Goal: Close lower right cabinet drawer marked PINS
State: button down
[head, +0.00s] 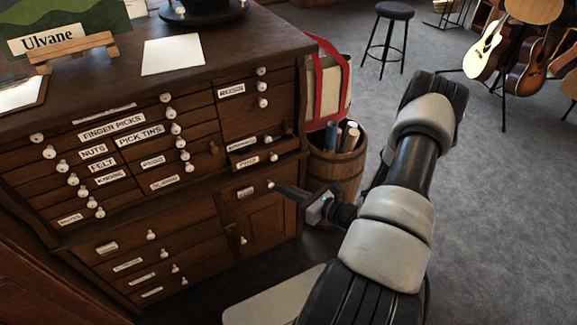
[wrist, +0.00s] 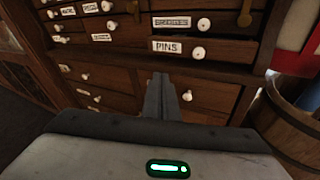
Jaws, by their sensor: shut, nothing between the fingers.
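The PINS drawer (head: 260,160) is at the lower right of the cabinet's upper section, with a white label and a round white knob. It also shows in the wrist view (wrist: 182,48), just beyond my fingertips. Its front seems to stand slightly proud of the cabinet face; how far is hard to tell. My gripper (head: 282,189) is shut and empty, with its fingers pointing at the cabinet, lower than the PINS drawer in the head view. In the wrist view my fingers (wrist: 160,80) are together below the PINS label, seemingly apart from the drawer.
The BRIDGES drawer (wrist: 185,23) is directly above PINS. A small cabinet door (head: 262,222) is below. A wooden barrel (head: 338,172) holding rolls stands right of the cabinet, close to my arm. A black stool (head: 392,12) and guitars (head: 487,50) stand farther back. Grey carpet is open at right.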

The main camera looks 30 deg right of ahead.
jog(key=s+d+m+t+h+b, duration=0.1)
jog(key=d+m+t+h, duration=0.1)
jog(key=d+t+h, duration=0.35)
jog(key=g+h+b, duration=0.1)
jog(key=g+b, duration=0.1)
jog(key=b, duration=0.1)
send_near(283, 147)
jog(key=shift+t, duration=0.25)
jog(key=w, duration=0.4)
jog(key=w+f, duration=0.1)
jog(key=w, duration=0.1)
jog(key=shift+w+a, duration=0.1)
jog(key=shift+w, duration=0.15)
jog(key=w, duration=0.3)
jog(key=shift+w+a, duration=0.1)
jog(key=shift+w, duration=0.6)
jog(key=shift+w+r, duration=0.1)
jog(key=shift+r, duration=0.15)
